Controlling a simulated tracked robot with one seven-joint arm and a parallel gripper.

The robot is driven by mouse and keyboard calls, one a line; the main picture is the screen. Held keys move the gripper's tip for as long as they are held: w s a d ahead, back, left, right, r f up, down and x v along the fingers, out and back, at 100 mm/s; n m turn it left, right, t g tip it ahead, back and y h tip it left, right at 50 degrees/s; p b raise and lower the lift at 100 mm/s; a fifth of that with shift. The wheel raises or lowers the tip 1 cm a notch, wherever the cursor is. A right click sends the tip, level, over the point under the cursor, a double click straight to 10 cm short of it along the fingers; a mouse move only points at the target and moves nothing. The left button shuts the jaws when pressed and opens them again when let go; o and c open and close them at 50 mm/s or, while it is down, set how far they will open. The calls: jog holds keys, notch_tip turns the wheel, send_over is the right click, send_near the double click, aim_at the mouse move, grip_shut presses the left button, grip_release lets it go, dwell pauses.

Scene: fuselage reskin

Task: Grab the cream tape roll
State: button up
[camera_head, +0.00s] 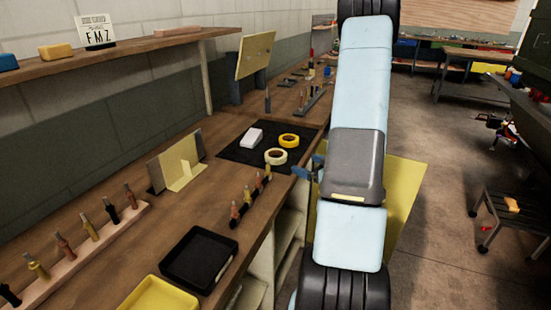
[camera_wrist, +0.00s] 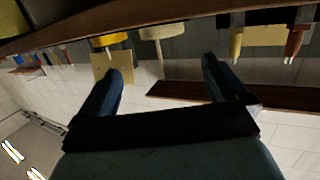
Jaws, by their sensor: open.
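The cream tape roll (camera_head: 275,157) lies flat on a black mat (camera_head: 235,151) on the bench, just in front of a yellow tape roll (camera_head: 289,140). My gripper (camera_head: 307,169) is open and empty, at the bench's right edge, to the right of the cream roll and apart from it. My arm hides part of it. In the tilted, upside-down wrist view my two blue fingers (camera_wrist: 162,68) are spread, with what looks like the cream roll (camera_wrist: 157,32) beyond the gap and the yellow roll (camera_wrist: 108,40) to its left.
A white block (camera_head: 251,138) sits on the mat left of the rolls. A dark rack of upright tools (camera_head: 250,200) stands close in front of the cream roll. A black tray (camera_head: 198,259) lies nearer.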

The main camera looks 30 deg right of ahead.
send_near(271, 153)
jog(key=shift+x, duration=2.45)
jog(key=c, duration=0.8)
